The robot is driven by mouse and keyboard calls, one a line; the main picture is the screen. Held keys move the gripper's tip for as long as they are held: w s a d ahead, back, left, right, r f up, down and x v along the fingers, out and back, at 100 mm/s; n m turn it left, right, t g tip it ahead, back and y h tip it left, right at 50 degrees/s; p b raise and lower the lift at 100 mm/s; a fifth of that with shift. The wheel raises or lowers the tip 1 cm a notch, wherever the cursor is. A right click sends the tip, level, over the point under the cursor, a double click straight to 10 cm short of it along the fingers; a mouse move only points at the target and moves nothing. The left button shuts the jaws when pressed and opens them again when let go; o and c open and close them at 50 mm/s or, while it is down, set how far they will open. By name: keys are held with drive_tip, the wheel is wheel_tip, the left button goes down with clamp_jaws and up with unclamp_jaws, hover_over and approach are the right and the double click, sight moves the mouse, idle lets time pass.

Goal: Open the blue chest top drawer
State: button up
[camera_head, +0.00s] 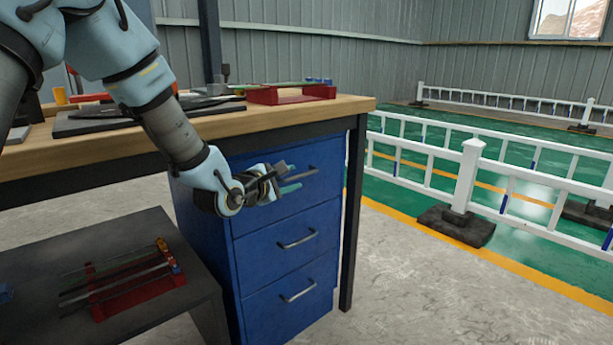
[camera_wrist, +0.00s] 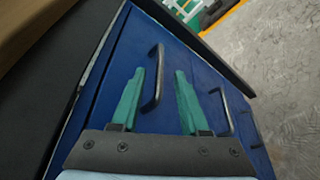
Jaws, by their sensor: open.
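The blue chest (camera_head: 284,225) stands under the workbench, with three drawers stacked in its front. The top drawer (camera_head: 325,158) looks shut, its front in line with the ones below. My gripper (camera_head: 287,178) is in front of it at the dark bar handle (camera_head: 305,173). In the wrist view my gripper (camera_wrist: 160,73) is open, its green fingers on either side of the top handle (camera_wrist: 158,75). The second handle (camera_wrist: 226,112) lies beyond the right finger.
The wooden workbench (camera_head: 270,116) is above the chest, with its dark leg (camera_head: 353,215) just right of it. A low dark table (camera_head: 130,235) with a red rack (camera_head: 135,285) stands at left. White railings (camera_head: 465,175) are at right. Floor before the chest is clear.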

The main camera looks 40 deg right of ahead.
sight(301, 175)
drive_tip(key=b+x, duration=0.1)
drive_tip(key=x, duration=0.6)
drive_tip(key=shift+w, duration=0.1)
drive_tip(key=shift+c, duration=0.3)
clamp_jaws()
idle(0.9)
